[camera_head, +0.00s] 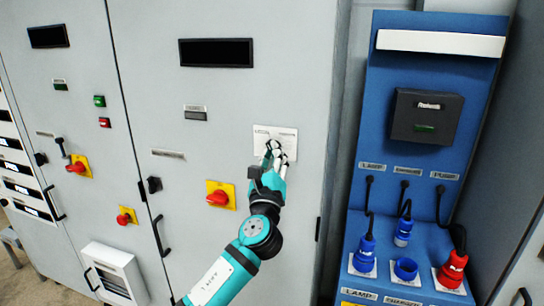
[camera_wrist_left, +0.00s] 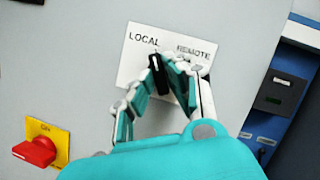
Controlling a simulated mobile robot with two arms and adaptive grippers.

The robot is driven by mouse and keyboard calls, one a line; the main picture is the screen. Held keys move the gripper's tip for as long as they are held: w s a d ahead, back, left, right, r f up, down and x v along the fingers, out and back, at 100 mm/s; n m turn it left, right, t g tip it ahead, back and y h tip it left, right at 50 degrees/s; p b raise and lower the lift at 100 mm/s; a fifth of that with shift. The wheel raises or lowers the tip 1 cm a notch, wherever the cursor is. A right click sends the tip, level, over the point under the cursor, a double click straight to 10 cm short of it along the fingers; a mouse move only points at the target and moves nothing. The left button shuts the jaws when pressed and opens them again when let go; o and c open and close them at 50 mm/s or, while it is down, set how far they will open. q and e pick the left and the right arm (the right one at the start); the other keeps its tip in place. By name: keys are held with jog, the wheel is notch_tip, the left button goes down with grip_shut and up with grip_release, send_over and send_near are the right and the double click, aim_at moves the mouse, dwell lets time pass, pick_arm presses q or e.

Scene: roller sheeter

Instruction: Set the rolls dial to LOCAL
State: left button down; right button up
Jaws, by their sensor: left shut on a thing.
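The rolls dial's white plate (camera_head: 288,135) is on the grey cabinet door. The wrist view shows this plate (camera_wrist_left: 132,70) with LOCAL on its left and REMOTE on its right. The black dial knob (camera_wrist_left: 155,68) is between them, its upper end leaning towards LOCAL. My left gripper (camera_head: 275,150) is at the plate, and its fingers show in the wrist view (camera_wrist_left: 167,78). It is shut on the knob, and the fingers hide part of the knob's lower end. My right gripper is in neither view.
A red switch on a yellow plate (camera_head: 218,197) is left of my left gripper; it also shows in the wrist view (camera_wrist_left: 38,150). A black door handle (camera_head: 159,236) sticks out further left. A blue socket panel (camera_head: 385,100) with plugs stands to the right.

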pick_arm(q)
jog(key=c, duration=1.3)
grip_release()
jog(key=shift+c, duration=0.2)
jog(key=v, duration=1.2)
jog(key=shift+f, duration=0.15)
